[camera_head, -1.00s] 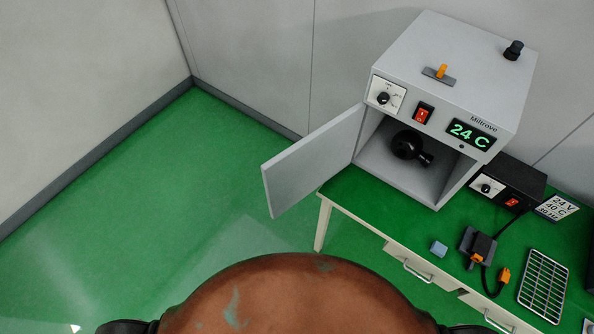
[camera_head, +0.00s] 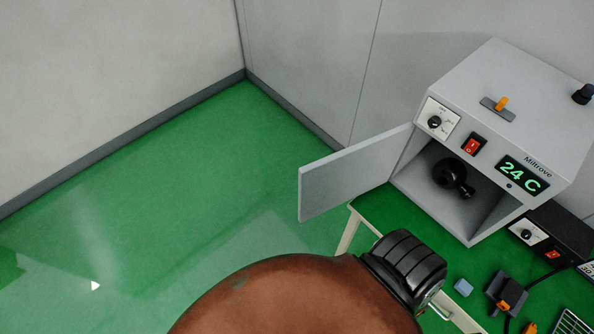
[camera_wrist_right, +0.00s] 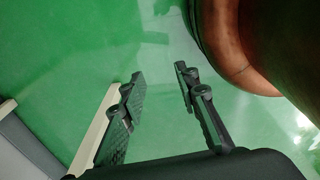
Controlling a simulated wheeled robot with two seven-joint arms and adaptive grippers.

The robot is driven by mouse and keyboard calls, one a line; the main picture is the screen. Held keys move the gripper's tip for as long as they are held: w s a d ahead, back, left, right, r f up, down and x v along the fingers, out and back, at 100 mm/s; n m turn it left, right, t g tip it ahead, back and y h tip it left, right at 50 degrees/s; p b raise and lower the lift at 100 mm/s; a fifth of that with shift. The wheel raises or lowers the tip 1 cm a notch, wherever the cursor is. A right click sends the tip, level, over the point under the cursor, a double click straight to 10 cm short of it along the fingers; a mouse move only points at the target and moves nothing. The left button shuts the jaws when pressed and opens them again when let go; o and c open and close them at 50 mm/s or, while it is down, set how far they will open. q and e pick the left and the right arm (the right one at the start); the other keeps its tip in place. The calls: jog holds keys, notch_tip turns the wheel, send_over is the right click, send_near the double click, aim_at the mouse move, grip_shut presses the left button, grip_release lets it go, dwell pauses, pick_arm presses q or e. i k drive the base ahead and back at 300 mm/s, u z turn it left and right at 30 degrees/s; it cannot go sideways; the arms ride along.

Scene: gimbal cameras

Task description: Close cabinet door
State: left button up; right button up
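The grey cabinet (camera_head: 530,110) stands on the green-topped table at the right of the head view. Its door (camera_head: 350,178) is hinged at the left of the opening and stands wide open, swung out to the left past the table's edge. A black round object with a stub (camera_head: 452,173) sits inside the cabinet. My right gripper (camera_wrist_right: 158,72) shows in the right wrist view. Its two fingers are apart with nothing between them, over green floor. It is away from the door, which that view does not show. My left gripper is in neither view.
My brown body fills the lower middle of the head view. Open green floor (camera_head: 150,200) lies left of the door.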

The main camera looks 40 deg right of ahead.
aim_at(325, 184)
jog(key=u, duration=0.2)
jog(key=i, duration=2.1)
jog(key=z, duration=3.95)
